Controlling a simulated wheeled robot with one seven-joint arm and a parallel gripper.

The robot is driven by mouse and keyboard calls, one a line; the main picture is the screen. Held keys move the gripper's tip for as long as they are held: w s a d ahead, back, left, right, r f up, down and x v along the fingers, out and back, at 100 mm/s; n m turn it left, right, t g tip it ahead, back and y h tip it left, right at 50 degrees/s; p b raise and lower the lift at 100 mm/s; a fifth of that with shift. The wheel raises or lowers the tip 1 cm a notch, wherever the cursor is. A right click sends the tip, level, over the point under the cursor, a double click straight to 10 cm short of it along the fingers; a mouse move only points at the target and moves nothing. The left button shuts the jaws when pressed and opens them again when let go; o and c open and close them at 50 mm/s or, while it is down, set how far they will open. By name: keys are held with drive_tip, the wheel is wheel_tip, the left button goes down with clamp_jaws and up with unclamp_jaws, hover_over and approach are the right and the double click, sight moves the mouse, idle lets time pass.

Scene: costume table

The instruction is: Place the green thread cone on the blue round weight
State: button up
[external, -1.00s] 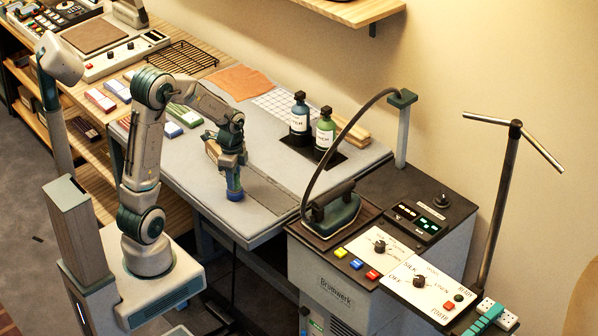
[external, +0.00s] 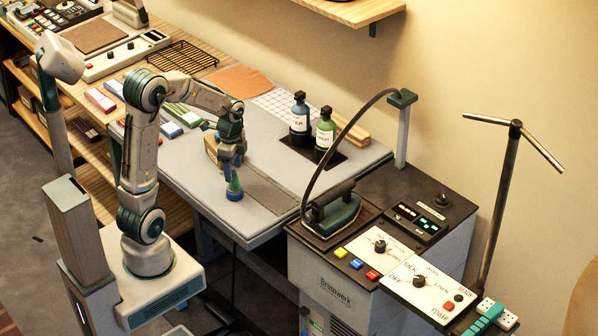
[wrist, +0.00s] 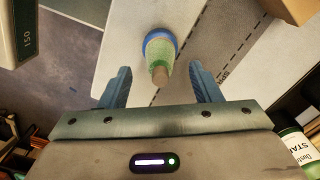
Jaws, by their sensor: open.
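The green thread cone (external: 235,182) stands upright on the blue round weight (external: 235,194) near the front edge of the grey table (external: 195,175). In the wrist view the cone (wrist: 161,56) appears from above, with the blue weight (wrist: 150,37) showing around and behind its base. My gripper (external: 233,163) is just above the cone in the external view. In the wrist view my gripper (wrist: 160,85) has its blue fingers wide apart, one on each side of the cone's tip, with clear gaps. It holds nothing.
A wooden block (external: 212,150) stands close behind my gripper. Two bottles, one blue (external: 300,120) and one green (external: 325,132), stand on a dark mat farther back. An iron (external: 335,213) rests on the cabinet at right. The table's front is mostly clear.

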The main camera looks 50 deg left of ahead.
wheel_tip(320, 180, up, 8)
drive_tip(key=shift+f, duration=0.15)
drive_tip(key=shift+r, duration=0.3)
drive_tip(key=shift+s+d+r+n, duration=0.15)
drive_tip(key=shift+s+d+n, duration=0.05)
drive_tip(key=shift+s+n, duration=0.1)
drive_tip(key=s+d+n+t, duration=0.3)
drive_tip(key=s+d+n, duration=0.1)
drive_tip(key=s+n, duration=0.7)
drive_tip(key=shift+s+d+f, duration=0.2)
drive_tip(key=shift+s, duration=0.75)
